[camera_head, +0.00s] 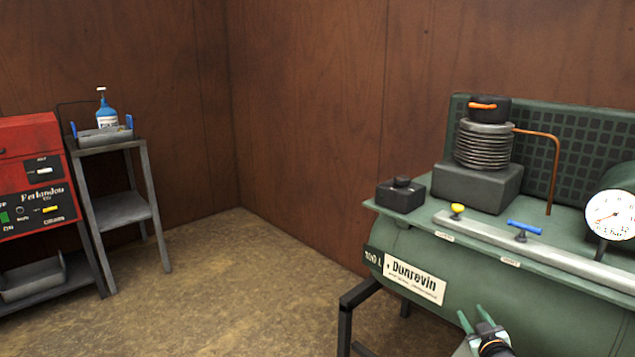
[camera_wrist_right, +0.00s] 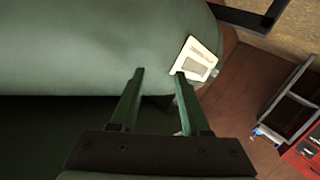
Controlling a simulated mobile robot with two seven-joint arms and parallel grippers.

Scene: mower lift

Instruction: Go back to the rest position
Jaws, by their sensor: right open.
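My right gripper (camera_head: 474,318) shows at the bottom right of the head view, in front of the green compressor tank (camera_head: 470,290). Its two green fingers are apart with nothing between them. In the right wrist view the open fingers (camera_wrist_right: 158,72) point toward the tank (camera_wrist_right: 120,45) and its white label (camera_wrist_right: 196,60). I cannot tell whether they touch the tank. My left gripper is not in view.
The compressor carries a yellow knob (camera_head: 457,210), a blue-handled valve (camera_head: 524,228) and a round gauge (camera_head: 611,215). A red machine (camera_head: 35,170) and a metal stand (camera_head: 125,210) with a blue bottle (camera_head: 106,112) are at left. The floor (camera_head: 230,290) between is clear.

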